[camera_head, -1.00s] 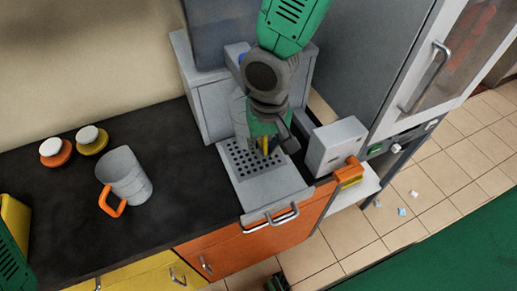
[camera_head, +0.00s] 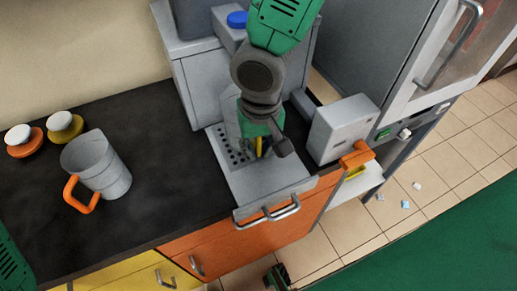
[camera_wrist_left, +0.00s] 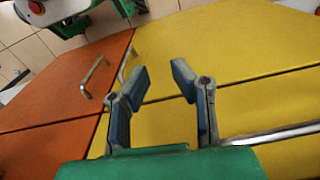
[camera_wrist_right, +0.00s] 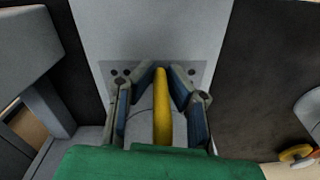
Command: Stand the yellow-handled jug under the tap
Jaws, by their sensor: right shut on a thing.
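The yellow-handled jug is mostly hidden behind my right gripper (camera_head: 262,150) in the head view. Its yellow handle (camera_head: 259,146) shows between the fingers, with a strip of what seems its pale grey body (camera_head: 231,112) to the left. In the right wrist view the yellow handle (camera_wrist_right: 162,108) stands between the fingers of my right gripper (camera_wrist_right: 163,85), which is shut on it. The jug is over the perforated drip tray (camera_head: 262,183); I cannot tell whether it touches it. The tap is not clearly visible. My left gripper (camera_wrist_left: 160,82) is open and empty, facing orange and yellow cupboard fronts.
A grey jug with an orange handle (camera_head: 104,172) stands on the dark counter (camera_head: 160,160), left of the tray. A grey box (camera_head: 343,128) stands close right of the tray.

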